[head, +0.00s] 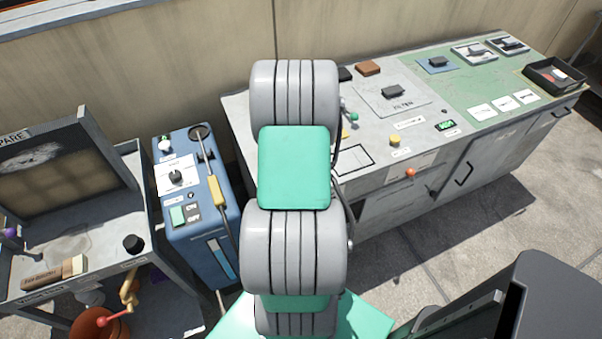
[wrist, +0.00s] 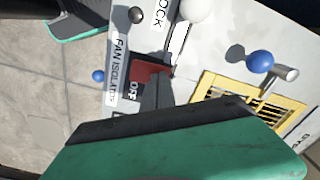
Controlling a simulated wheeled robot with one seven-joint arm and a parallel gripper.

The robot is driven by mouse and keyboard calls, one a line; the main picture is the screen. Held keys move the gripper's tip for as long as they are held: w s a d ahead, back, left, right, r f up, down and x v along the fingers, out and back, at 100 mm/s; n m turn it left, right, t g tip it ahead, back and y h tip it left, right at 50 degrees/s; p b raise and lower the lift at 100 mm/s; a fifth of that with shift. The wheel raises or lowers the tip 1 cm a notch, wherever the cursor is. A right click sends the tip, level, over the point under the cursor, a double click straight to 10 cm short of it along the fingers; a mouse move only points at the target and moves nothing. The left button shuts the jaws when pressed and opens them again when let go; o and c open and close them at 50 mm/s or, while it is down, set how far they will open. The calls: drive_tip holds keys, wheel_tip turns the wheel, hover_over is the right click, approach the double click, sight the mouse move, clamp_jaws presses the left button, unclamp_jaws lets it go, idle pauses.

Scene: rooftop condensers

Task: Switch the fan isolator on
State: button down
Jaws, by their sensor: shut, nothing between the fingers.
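The fan isolator (wrist: 148,71) shows in the wrist view as a dark red part beside a "FAN ISOLATOR" label (wrist: 118,70). A black "OFF" label (wrist: 133,90) is next to it. My gripper (wrist: 156,90) is shut and empty, its dark fingertips right at the red part; I cannot tell whether they touch it. The fingers and green gripper body hide the lower part of the isolator area. In the head view my arm fills the middle, and I cannot make out the isolator or the gripper there.
In the wrist view, a blue knob (wrist: 260,61), a white knob (wrist: 196,10), a black knob (wrist: 137,15) and a yellow grille (wrist: 290,112) are close by. The head view shows a blue unit (head: 205,250), a grey cabinet (head: 380,150) and a cluttered cart (head: 95,262).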

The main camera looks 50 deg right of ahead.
wheel_tip(320, 180, up, 7)
drive_tip(key=p, duration=0.4)
idle(0.4)
drive_tip(key=n, duration=0.2)
drive_tip(key=shift+s+a+f+n, duration=0.1)
drive_tip(key=shift+s+a+n, duration=0.05)
drive_tip(key=shift+n, duration=0.15)
drive_tip(key=s+a+f+n, duration=0.1)
drive_tip(key=a, duration=0.1)
drive_tip(key=s+a+f+y, duration=0.1)
drive_tip(key=s+a, duration=0.1)
drive_tip(key=s+a+f+n+g, duration=0.1)
drive_tip(key=a, duration=0.1)
drive_tip(key=shift+s+a+n+y, duration=0.1)
drive_tip(key=shift+s+n+y, duration=0.1)
drive_tip(key=shift+n+y, duration=0.1)
drive_tip(key=w+a+r+n+t, duration=0.1)
drive_tip(key=a+r+n, duration=0.3)
drive_tip(key=a, duration=0.6)
drive_tip(key=w+a+r+n+t+h, duration=0.1)
drive_tip(key=w+a+r+n, duration=0.3)
drive_tip(key=a+r, duration=0.5)
drive_tip(key=w+a+r+n+t, duration=0.2)
drive_tip(key=a+r+n, duration=0.3)
drive_tip(key=a, duration=0.6)
drive_tip(key=shift+w+r+t+h, duration=0.2)
drive_tip(key=shift+r+t+h, duration=0.1)
drive_tip(key=shift+r, duration=0.5)
drive_tip(key=shift+a, duration=0.1)
